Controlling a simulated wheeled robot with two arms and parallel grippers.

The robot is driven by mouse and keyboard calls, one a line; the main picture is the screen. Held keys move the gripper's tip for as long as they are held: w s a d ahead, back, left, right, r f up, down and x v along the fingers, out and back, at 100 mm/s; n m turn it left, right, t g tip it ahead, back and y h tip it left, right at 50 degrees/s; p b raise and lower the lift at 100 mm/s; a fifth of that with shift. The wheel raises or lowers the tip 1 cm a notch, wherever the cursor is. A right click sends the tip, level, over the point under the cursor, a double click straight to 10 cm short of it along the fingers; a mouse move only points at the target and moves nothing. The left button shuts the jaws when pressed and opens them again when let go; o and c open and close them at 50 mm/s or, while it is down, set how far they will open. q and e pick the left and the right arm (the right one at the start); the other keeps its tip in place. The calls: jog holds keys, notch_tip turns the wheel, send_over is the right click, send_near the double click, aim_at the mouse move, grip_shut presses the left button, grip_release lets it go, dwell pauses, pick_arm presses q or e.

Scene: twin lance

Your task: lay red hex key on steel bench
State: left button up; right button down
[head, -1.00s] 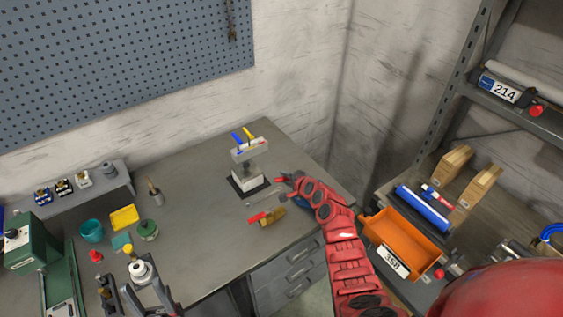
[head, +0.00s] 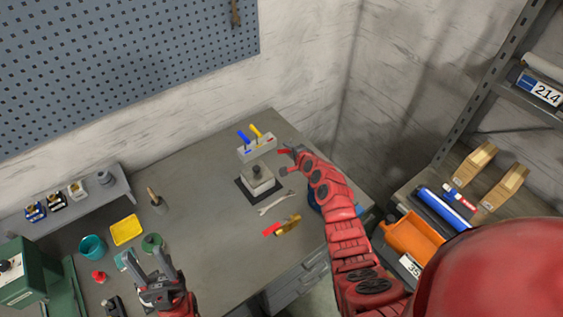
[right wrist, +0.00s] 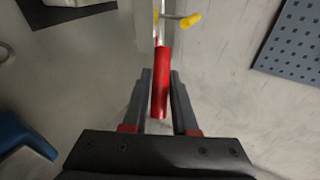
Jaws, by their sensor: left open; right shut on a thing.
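My right gripper (head: 288,151) is shut on the red hex key (head: 283,151), to the right of the pale key rack (head: 257,148). In the right wrist view the red handle (right wrist: 161,85) lies between the two fingers, and the thin shaft runs away from them beside the rack. I cannot tell whether the shaft touches the rack. A blue key (head: 243,137) and a yellow key (head: 256,131) stand in the rack. My left gripper (head: 160,262) is open and empty over the front of the steel bench (head: 215,220).
A block on a dark pad (head: 258,181), a wrench (head: 276,203) and a red-and-brass item (head: 282,226) lie near the rack. A yellow tray (head: 125,231), teal cup (head: 93,247) and green jar (head: 153,243) stand at left. The bench's middle is clear.

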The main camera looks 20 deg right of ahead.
jog(key=shift+w+f, duration=0.2)
jog(key=shift+s+f+b, duration=0.1)
jog(key=shift+f+b, duration=0.1)
jog(key=shift+b, duration=0.2)
jog(key=f+b, duration=0.8)
jog(key=shift+s+d, duration=0.1)
jog(key=shift+s, duration=0.15)
jog(key=shift+f+b, duration=0.3)
jog(key=shift+f, duration=0.1)
jog(key=c, duration=0.9)
grip_release()
jog(key=shift+o, duration=0.2)
